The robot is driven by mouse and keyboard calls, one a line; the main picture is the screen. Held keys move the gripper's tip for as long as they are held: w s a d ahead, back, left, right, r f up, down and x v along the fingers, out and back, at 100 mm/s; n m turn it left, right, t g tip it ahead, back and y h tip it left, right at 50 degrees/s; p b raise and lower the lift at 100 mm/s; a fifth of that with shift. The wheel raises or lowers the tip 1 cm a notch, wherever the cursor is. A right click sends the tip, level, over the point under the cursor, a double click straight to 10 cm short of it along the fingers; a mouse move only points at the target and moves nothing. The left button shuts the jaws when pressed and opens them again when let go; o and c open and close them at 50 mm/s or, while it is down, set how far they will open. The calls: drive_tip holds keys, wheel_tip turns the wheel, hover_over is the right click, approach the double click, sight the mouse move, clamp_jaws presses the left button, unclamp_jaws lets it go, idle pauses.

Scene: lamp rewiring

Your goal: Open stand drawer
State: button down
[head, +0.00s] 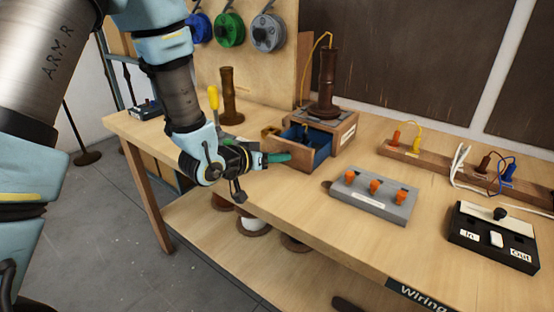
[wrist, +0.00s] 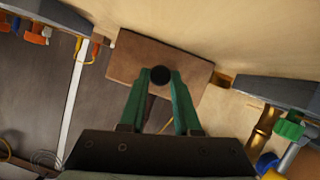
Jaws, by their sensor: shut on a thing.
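The wooden stand (head: 345,131) sits on the workbench with a dark brown lamp base (head: 327,85) on top. Its drawer (head: 321,149) is out toward my gripper, showing a blue inside with some dark blue items in it. My gripper (head: 287,157) is at the drawer's front, its green fingers level with it. In the wrist view, the green fingers of my gripper (wrist: 160,82) are closed around a dark round knob (wrist: 161,73) on the brown wooden front (wrist: 132,56). The knob is hidden by the fingers in the head view.
A grey block with orange knobs (head: 374,197) and a black In/Out switch box (head: 492,238) lie to the right. A yellow-handled screwdriver (head: 213,98) and a brown turned post (head: 229,92) stand behind my wrist. The bench's front middle is clear.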

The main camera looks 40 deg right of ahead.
drive_tip(key=c, duration=0.6)
unclamp_jaws()
drive_tip(key=shift+a, duration=0.1)
drive_tip(key=b+v, duration=0.1)
drive_tip(key=v, duration=0.7)
drive_tip(key=shift+a+r, duration=0.1)
drive_tip(key=shift+r, duration=0.15)
drive_tip(key=p, duration=0.2)
drive_tip(key=a+p, duration=0.1)
drive_tip(key=p, duration=0.2)
drive_tip(key=shift+a+r, duration=0.15)
drive_tip(key=shift+r, duration=0.2)
drive_tip(key=shift+s+a+p, duration=0.15)
drive_tip(key=shift+a+p, duration=0.3)
drive_tip(key=shift+p, duration=0.75)
drive_tip(key=shift+f, duration=0.1)
